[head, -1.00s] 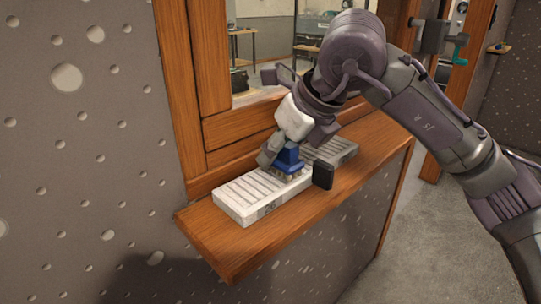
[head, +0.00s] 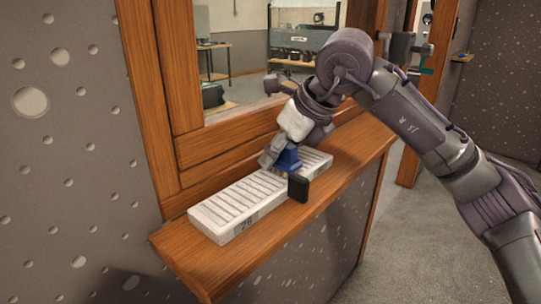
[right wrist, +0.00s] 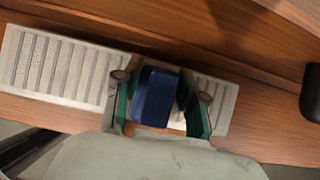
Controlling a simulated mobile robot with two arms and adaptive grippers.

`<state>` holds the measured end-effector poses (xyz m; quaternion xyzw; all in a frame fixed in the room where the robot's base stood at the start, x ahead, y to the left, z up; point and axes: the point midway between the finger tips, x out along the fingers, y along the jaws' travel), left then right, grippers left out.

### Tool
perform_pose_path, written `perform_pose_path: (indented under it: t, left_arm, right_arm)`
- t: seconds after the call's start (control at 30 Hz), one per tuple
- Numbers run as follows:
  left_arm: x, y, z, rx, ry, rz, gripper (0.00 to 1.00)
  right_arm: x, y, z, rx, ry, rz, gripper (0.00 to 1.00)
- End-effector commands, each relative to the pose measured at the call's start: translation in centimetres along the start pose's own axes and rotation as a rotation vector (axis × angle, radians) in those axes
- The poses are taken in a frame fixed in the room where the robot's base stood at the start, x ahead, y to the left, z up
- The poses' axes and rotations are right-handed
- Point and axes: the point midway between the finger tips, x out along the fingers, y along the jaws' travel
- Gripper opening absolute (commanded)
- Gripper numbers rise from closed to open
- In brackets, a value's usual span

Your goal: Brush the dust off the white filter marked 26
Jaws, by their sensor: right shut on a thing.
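The white slatted filter (head: 225,212) lies flat on a wooden ledge, with a dark "26" on its near side; it also shows in the right wrist view (right wrist: 60,65). My right gripper (head: 273,157) is shut on a blue brush (head: 288,158), held over the filter past its middle, toward the far end. In the right wrist view, the blue brush (right wrist: 155,97) sits between the two fingers. The bristles are hidden, so contact is not clear. The filter's visible slats look pale. My left gripper is out of view.
A small black box (head: 298,188) stands on the ledge (head: 187,248) just in front of the filter. A wooden window frame (head: 225,140) rises behind. The ledge's front edge drops to the floor; bare ledge lies beyond the far end.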

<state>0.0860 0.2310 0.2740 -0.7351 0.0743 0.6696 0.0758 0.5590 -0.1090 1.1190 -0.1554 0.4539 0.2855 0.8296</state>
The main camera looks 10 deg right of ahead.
Motion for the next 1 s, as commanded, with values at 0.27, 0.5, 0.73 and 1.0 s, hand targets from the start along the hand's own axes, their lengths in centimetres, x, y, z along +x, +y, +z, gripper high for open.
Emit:
perform_pose_path:
  t: [0.27,0.5,0.73,1.0]
  left_arm:
    - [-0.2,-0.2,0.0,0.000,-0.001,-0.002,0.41]
    - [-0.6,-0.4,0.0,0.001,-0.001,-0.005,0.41]
    - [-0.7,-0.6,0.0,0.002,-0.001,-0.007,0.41]
    - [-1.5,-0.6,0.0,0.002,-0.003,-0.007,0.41]
  right_arm:
    - [0.0,-1.1,0.0,0.002,0.000,0.000,0.13]
    - [0.1,-3.2,-0.1,0.003,0.000,0.000,0.13]
    - [0.1,-4.0,-0.1,0.000,0.001,0.000,0.13]
    - [-0.1,-6.1,0.0,0.004,0.002,-0.001,0.13]
